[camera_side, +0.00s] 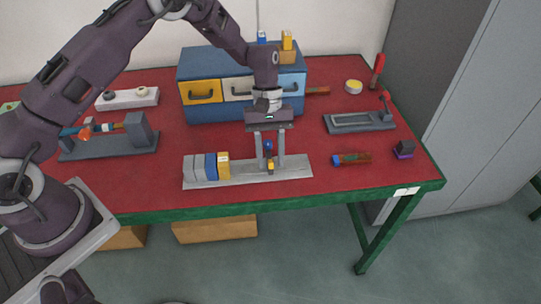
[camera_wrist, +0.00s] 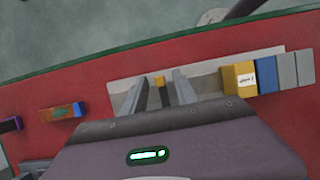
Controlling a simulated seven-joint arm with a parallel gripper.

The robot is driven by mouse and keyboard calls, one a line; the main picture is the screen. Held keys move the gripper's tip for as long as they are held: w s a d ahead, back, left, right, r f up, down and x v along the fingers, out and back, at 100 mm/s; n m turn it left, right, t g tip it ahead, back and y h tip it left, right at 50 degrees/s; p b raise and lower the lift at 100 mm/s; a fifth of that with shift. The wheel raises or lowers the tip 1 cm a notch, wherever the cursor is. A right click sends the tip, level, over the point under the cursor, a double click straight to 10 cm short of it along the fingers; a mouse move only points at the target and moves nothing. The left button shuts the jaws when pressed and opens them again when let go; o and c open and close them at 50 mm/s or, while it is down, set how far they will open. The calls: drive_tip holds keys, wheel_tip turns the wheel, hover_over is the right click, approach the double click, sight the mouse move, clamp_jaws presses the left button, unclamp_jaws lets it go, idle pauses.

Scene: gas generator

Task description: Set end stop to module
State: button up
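A light grey rail plate (camera_side: 292,173) lies near the table's front edge and also shows in the wrist view (camera_wrist: 210,69). A row of modules stands on its left part: grey ones, a blue one (camera_side: 211,167) and a yellow one (camera_side: 223,166) at the row's right end; the yellow one also shows in the wrist view (camera_wrist: 239,79). A small dark piece with a yellow end, seemingly the end stop (camera_side: 270,166), stands apart to the right of the yellow module. My gripper (camera_side: 270,165) points down, open, its fingers on either side of this piece (camera_wrist: 160,86), with gaps showing.
A blue drawer cabinet (camera_side: 212,65) stands behind. A red-orange part (camera_side: 351,159) and a small dark block (camera_side: 404,149) lie right of the plate. A grey fixture (camera_side: 360,122) is at back right, another (camera_side: 108,145) at left. The plate between module and fingers is bare.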

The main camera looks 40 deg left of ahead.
clamp_jaws()
idle(1.4)
